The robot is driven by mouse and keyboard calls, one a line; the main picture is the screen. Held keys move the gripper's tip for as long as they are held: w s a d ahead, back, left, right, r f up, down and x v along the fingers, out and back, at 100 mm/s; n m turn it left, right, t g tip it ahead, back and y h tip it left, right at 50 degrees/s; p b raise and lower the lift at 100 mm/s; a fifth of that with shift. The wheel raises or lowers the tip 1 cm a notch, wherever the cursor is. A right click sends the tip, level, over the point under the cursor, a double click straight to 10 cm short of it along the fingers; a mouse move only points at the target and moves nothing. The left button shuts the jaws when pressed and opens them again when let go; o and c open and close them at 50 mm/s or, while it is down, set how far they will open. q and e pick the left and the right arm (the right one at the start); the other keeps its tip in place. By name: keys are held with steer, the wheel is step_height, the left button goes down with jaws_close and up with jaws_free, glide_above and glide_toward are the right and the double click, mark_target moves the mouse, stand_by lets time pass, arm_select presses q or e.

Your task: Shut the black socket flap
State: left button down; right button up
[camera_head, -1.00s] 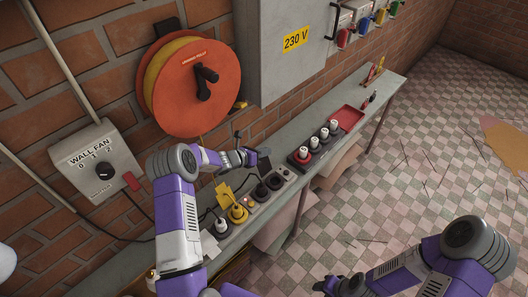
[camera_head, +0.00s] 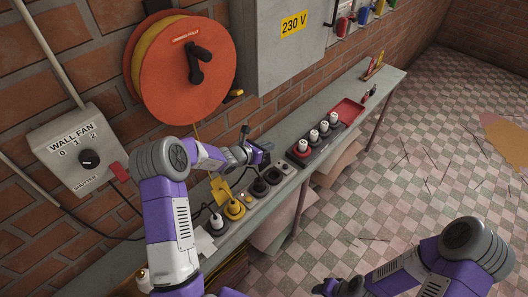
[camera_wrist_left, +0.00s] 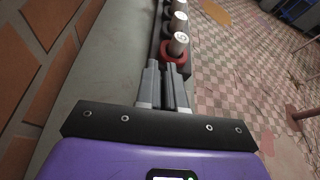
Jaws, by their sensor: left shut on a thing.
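The power strip (camera_head: 248,199) lies on the narrow grey bench, with a yellow socket (camera_head: 235,209) and black sockets (camera_head: 260,187). The black flap (camera_head: 264,159) stands raised behind a black socket, partly covered by my gripper. My left gripper (camera_head: 254,153) is at this flap, its fingers close together. In the left wrist view the fingers (camera_wrist_left: 166,88) are nearly closed with a thin dark strip between them; it seems to be the flap, though its outline is hard to make out. My right gripper (camera_head: 338,287) is at the bottom edge, too cut off to judge.
A yellow flap (camera_head: 220,190) stands up by the yellow socket. A white plug (camera_head: 216,222) sits at the strip's near end. A dark rack (camera_head: 303,159) with several white pieces stands beyond, near a red tray (camera_head: 349,112). The orange cable reel (camera_head: 165,70) hangs above.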

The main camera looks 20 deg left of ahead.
arm_select(q)
steer(key=d+b, duration=0.1)
steer(key=b, duration=0.2)
steer(key=s+d+m+b, duration=0.1)
steer(key=b, duration=0.2)
steer(key=d+y+b, duration=0.1)
steer(key=b, duration=0.2)
steer(key=shift+s+d+f+m+b, duration=0.2)
steer(key=shift+f+m+b, duration=0.05)
steer(key=shift+m+b, duration=0.15)
steer(key=shift+d, duration=0.1)
steer(key=c, duration=1.4)
jaws_free()
steer(key=shift+o, duration=0.4)
steer(key=shift+r, duration=0.1)
